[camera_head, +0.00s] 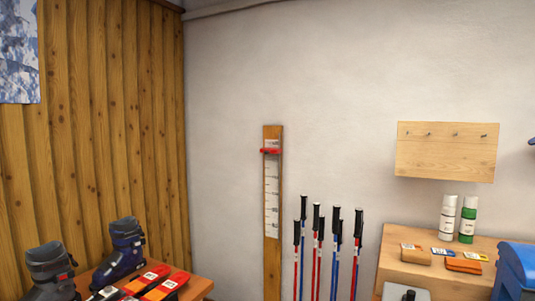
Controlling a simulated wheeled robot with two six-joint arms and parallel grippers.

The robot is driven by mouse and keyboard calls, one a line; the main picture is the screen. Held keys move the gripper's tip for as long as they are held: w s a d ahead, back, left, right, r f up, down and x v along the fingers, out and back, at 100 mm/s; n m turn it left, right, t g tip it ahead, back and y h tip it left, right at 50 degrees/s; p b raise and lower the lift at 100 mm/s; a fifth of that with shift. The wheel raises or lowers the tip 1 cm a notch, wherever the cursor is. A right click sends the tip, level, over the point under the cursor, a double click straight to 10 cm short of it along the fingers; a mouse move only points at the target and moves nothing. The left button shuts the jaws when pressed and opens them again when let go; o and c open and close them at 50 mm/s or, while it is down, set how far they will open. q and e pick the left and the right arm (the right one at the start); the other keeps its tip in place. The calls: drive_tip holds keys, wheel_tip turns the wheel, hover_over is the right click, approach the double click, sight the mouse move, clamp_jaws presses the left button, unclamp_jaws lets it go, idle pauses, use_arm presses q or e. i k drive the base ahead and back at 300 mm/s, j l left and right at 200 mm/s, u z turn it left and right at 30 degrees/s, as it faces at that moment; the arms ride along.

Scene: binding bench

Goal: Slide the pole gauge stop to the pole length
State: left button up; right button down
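The pole gauge (272,262) is a tall wooden board standing upright against the white wall, with a white marked scale (271,205) on its face. The red gauge stop (270,151) sits near the top of the board, just below its upper end. The scale's figures are too small to read. Several ski poles (336,245) with black grips and red or blue shafts stand right of the gauge. Their tops are lower than the stop, and their lower ends are out of view. Neither of my grippers shows.
Ski boots (125,250) and red-orange skis (157,283) are on a wooden bench at lower left. A wooden counter (400,245) at right holds two bottles (468,220) and small packets. A hook board (446,151) hangs above it. A blue object (516,270) is at the right edge.

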sight(269, 151)
drive_tip(key=i+z, duration=0.2)
drive_tip(key=z, duration=0.25)
drive_tip(key=i+j+z, duration=0.15)
drive_tip(key=z, duration=0.25)
